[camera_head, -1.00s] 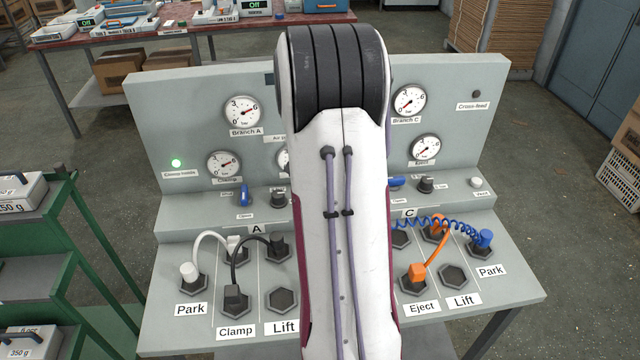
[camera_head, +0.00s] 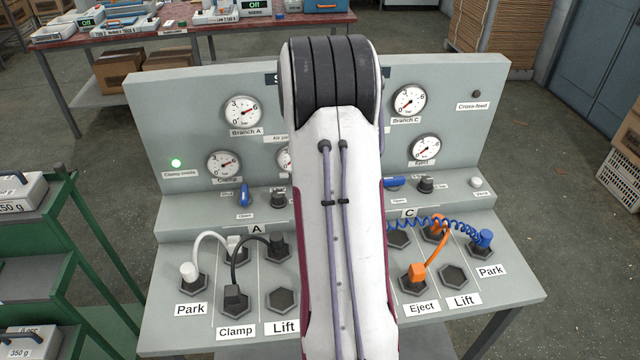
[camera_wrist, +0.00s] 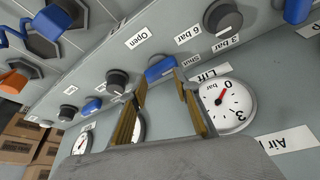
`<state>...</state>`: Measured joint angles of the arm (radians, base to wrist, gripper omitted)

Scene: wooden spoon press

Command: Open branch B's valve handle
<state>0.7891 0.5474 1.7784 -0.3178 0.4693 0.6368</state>
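Branch B's valve handle (camera_wrist: 161,68) is a blue lever in the wrist view, between the "Shut" and "Open" labels. It lies along the row of controls, its end toward "Shut". In the head view my arm hides it. My gripper (camera_wrist: 158,84) is open, its two wooden-looking fingers spread on the near side of the handle. The handle shows just beyond and between the tips; I cannot tell whether they touch it.
Black knobs (camera_wrist: 222,17) (camera_wrist: 117,80) flank the handle. The "Lift" gauge (camera_wrist: 228,104) is close by one finger. Branch A's blue handle (camera_head: 244,195) stands crosswise; branch C's (camera_head: 393,183) lies along the row. Hoses and plugs (camera_head: 417,277) occupy the lower panel.

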